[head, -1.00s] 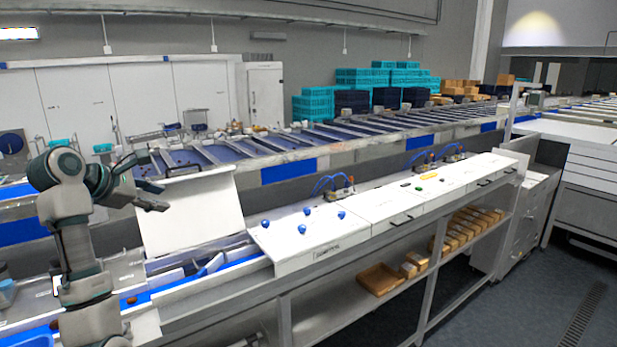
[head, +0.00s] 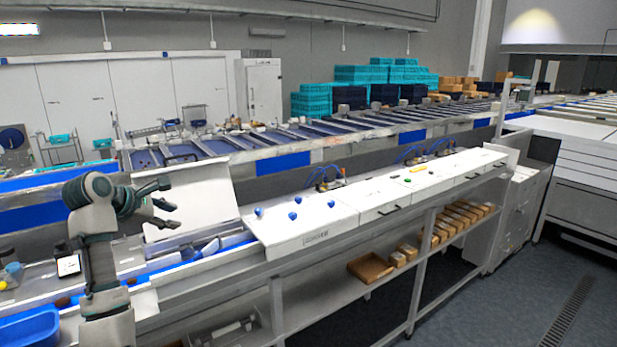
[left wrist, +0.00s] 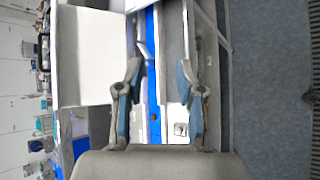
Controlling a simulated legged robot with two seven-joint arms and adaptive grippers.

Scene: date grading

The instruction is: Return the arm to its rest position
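My left gripper (head: 168,204) is open and empty in the head view. It hangs in the air in front of a white raised panel, with its fingers spread and pointing right. In the left wrist view my left gripper (left wrist: 160,70) also shows two fingers well apart with nothing between them. My right arm and its gripper are in neither view.
The white raised panel (head: 195,200) stands close behind the gripper. A white bench top (head: 300,228) with blue knobs runs to the right. A blue tray (head: 30,328) and dark dates (head: 62,302) lie at lower left. The grey floor (head: 480,300) is free.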

